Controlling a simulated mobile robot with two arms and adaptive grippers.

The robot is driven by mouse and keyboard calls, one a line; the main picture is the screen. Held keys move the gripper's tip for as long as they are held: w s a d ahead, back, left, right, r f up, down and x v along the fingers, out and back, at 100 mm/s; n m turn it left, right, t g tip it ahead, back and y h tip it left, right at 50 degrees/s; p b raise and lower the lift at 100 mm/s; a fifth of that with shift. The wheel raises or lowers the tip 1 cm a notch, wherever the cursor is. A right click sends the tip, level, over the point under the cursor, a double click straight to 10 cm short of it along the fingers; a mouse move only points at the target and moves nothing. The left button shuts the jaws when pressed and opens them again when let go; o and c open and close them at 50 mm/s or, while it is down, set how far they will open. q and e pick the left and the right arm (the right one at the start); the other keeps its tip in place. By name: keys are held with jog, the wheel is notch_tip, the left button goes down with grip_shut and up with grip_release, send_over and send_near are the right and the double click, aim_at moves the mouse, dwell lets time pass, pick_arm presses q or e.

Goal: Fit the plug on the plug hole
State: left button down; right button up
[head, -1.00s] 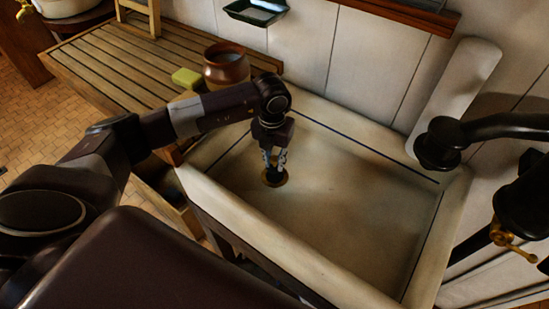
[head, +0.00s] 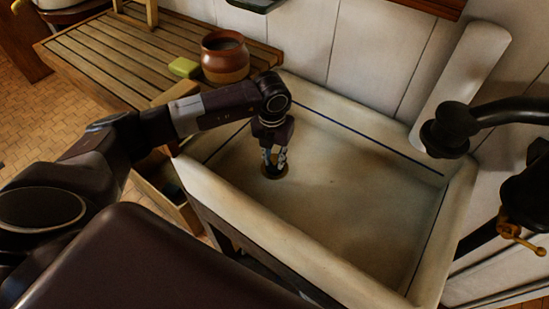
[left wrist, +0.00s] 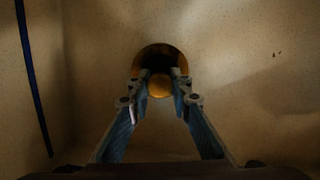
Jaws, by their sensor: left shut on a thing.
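My left gripper (head: 274,160) points straight down into the pale sink (head: 375,225), near its left end. Its fingers are shut on the small dark plug (left wrist: 158,63), which is mostly hidden between the fingertips. The brass-ringed plug hole (left wrist: 141,57) lies right beneath the fingertips in the left wrist view, and its rim also shows around the tips in the head view (head: 284,172). The plug is at or just over the hole; I cannot tell whether it sits down in it. My right gripper is not in view.
The sink's raised walls surround the left gripper. A dark tap (head: 455,128) reaches over the right side. A slatted draining board (head: 140,60) at the left carries a brown pot (head: 225,60) and yellow-green soap (head: 184,67). The rest of the sink floor is clear.

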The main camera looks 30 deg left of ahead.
pick_arm(q)
jog(key=shift+f+b, duration=0.7)
jog(key=shift+f, duration=0.15)
dwell(0.4)
jog(key=c, duration=1.7)
grip_release()
jog(key=shift+r, duration=0.15)
